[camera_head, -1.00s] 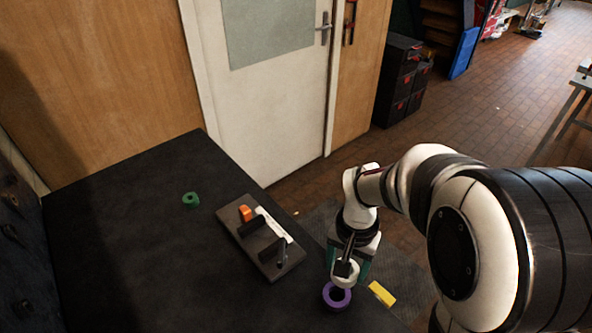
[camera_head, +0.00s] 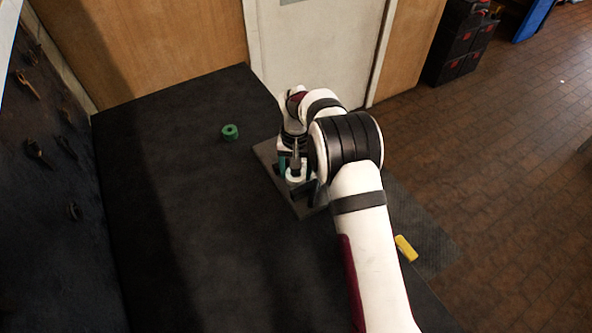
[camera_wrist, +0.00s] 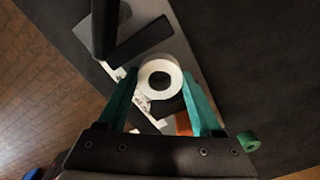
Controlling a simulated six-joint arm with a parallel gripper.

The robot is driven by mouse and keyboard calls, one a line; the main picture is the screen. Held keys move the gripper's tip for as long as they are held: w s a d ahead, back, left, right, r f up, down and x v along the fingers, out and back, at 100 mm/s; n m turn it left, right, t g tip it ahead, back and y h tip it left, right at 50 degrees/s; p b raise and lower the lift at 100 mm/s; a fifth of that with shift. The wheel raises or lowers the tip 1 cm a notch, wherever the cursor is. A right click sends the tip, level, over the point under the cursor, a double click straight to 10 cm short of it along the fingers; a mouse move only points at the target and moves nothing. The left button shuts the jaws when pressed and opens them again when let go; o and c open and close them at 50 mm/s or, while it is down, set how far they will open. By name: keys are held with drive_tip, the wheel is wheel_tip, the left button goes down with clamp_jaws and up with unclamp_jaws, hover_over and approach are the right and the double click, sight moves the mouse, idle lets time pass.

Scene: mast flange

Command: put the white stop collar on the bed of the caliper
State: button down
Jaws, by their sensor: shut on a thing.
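The white stop collar (camera_wrist: 147,84) is a short ring held between the teal fingers of my gripper (camera_wrist: 160,80). It also shows as a white ring in the head view (camera_head: 296,176). My gripper (camera_head: 295,170) is shut on it, over the caliper. The caliper is a grey plate (camera_wrist: 190,48) with black upright parts (camera_wrist: 142,42), a white scale strip and an orange block (camera_wrist: 184,123). In the head view, my arm hides much of the caliper plate (camera_head: 266,153). Whether the collar touches the caliper's bed or hangs above it, I cannot tell.
A green ring (camera_head: 230,132) lies on the dark table (camera_head: 190,220), left of the caliper. A yellow block (camera_head: 405,248) lies right of my arm. The table's left and front areas are clear.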

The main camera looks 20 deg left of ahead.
sight(296, 174)
drive_tip(key=shift+c, duration=0.2)
unclamp_jaws()
drive_tip(key=shift+f, duration=0.1)
wheel_tip(296, 174, up, 12)
drive_tip(key=s+d+r+m, duration=0.2)
drive_tip(key=s+d+r, duration=0.3)
drive_tip(key=d+r, duration=0.25)
drive_tip(key=s+d+m, duration=0.1)
drive_tip(key=s+d, duration=0.3)
drive_tip(key=s, duration=0.5)
drive_tip(key=s+d+m+y, duration=0.1)
drive_tip(key=s+d, duration=0.3)
drive_tip(key=s, duration=0.5)
drive_tip(key=s+d+m, duration=0.3)
drive_tip(key=s+d, duration=0.1)
drive_tip(key=s, duration=0.5)
drive_tip(key=shift+s+f+y, duration=0.25)
drive_tip(key=shift+s+y, duration=0.15)
